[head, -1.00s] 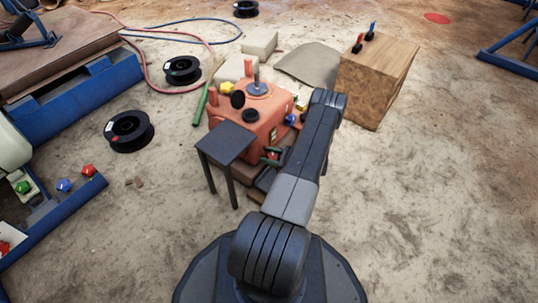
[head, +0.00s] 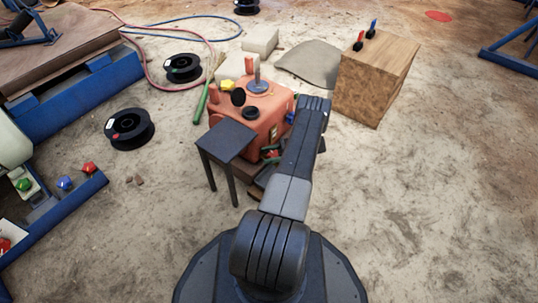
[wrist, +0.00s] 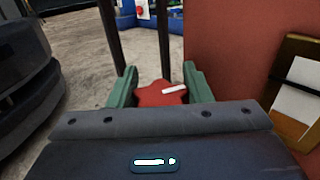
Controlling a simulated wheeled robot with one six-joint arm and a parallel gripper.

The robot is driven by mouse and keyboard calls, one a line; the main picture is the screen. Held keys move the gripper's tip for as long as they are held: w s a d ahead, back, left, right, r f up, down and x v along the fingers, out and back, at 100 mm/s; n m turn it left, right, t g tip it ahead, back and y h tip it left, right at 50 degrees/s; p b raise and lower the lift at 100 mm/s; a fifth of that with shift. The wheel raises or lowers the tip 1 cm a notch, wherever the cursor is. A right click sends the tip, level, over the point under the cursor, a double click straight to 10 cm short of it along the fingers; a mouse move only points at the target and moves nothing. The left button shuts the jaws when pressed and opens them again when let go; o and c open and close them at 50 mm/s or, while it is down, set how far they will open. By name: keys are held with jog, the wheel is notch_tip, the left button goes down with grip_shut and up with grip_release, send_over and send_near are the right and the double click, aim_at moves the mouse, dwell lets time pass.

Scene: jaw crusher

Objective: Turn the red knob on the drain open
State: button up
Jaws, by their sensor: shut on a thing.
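The red knob (wrist: 160,95), with a white bar mark on it, shows in the wrist view between the two green fingers of my gripper (wrist: 161,88). The fingers are shut on the knob from its left and right sides. The white mark points to the right and slightly up. The drain body behind the knob is hidden.
A small dark table (head: 229,140) stands left of my gripper; its legs show close by in the wrist view. A wooden block (head: 375,85) with red and blue handled tools stands at the right. Black spools (head: 130,131) lie at the left.

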jog(key=o, duration=1)
